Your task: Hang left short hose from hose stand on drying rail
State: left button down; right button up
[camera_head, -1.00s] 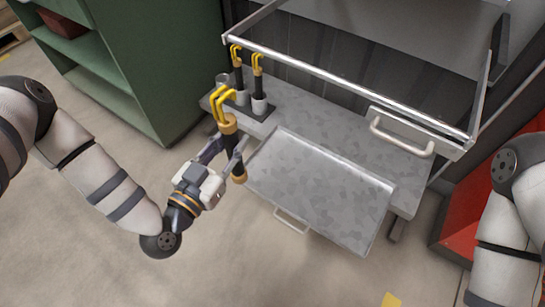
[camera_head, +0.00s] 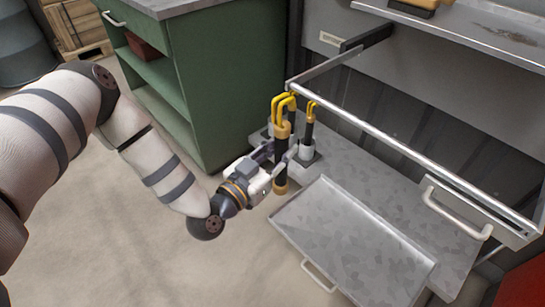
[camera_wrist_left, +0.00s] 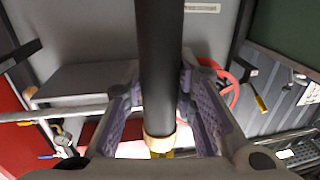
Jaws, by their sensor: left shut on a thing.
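My left gripper (camera_head: 278,156) is shut on a short black hose (camera_head: 281,166) with yellow hooks on top and tan bands. The hose hangs upright, and its hooks appear just below and left of the left end of the drying rail (camera_head: 395,143). I cannot tell whether they touch. Two more short hoses (camera_head: 309,131) stand behind it in the hose stand (camera_head: 306,152), partly hidden by the held one. In the left wrist view the held hose (camera_wrist_left: 161,70) runs between the purple finger pads. My right gripper is out of view.
A grey metal tray (camera_head: 355,240) lies below the rail at the bench's front edge. A green cabinet (camera_head: 225,85) stands left of the bench. A white-handled drawer front (camera_head: 470,212) is at the rail's right end. Floor at lower left is clear.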

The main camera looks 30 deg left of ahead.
pick_arm(q)
jog(key=w+d+f+b, duration=0.1)
jog(key=w+d+b, duration=0.2)
jog(key=w, duration=0.5)
jog(key=shift+w+f+b, duration=0.35)
jog(key=shift+b, duration=0.55)
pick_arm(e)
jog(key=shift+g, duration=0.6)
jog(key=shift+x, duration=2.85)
pick_arm(q)
jog(key=shift+d, duration=0.1)
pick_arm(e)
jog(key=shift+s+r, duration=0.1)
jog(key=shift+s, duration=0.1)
pick_arm(q)
jog(key=c, duration=1.3)
grip_release()
jog(key=shift+o, duration=0.3)
jog(key=shift+s+f, duration=0.1)
jog(key=shift+s, duration=0.05)
